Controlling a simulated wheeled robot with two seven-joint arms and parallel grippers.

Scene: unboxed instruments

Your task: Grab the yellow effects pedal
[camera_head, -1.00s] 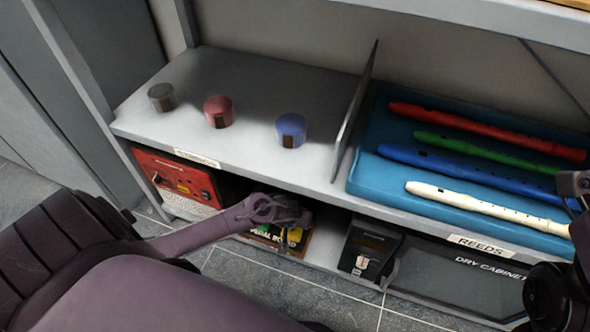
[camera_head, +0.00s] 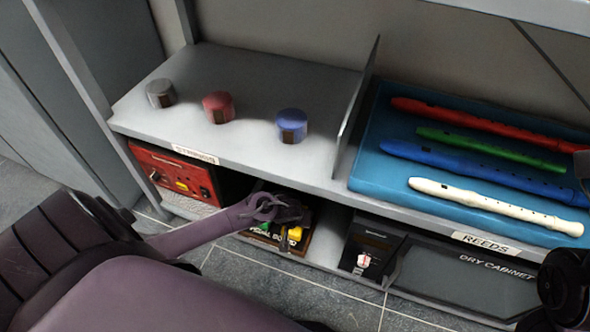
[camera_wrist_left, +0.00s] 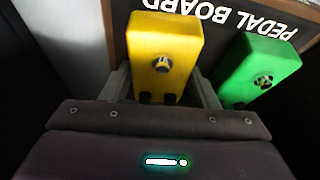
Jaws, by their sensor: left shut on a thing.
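In the head view the pedal (camera_head: 276,229) is mostly hidden by my left gripper (camera_head: 284,212), which reaches into the lower shelf. A green pedal (camera_wrist_left: 258,68) is close beside the yellow one; it also shows in the head view (camera_head: 295,233). My right gripper is not clearly in view.
The pedal board (camera_head: 262,238) lies on the lower shelf, between a red amplifier-like box (camera_head: 170,175) and a black device (camera_head: 368,247). The upper shelf (camera_head: 250,75) is close above my left gripper. It holds three round tins and a blue tray (camera_head: 365,180) of recorders.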

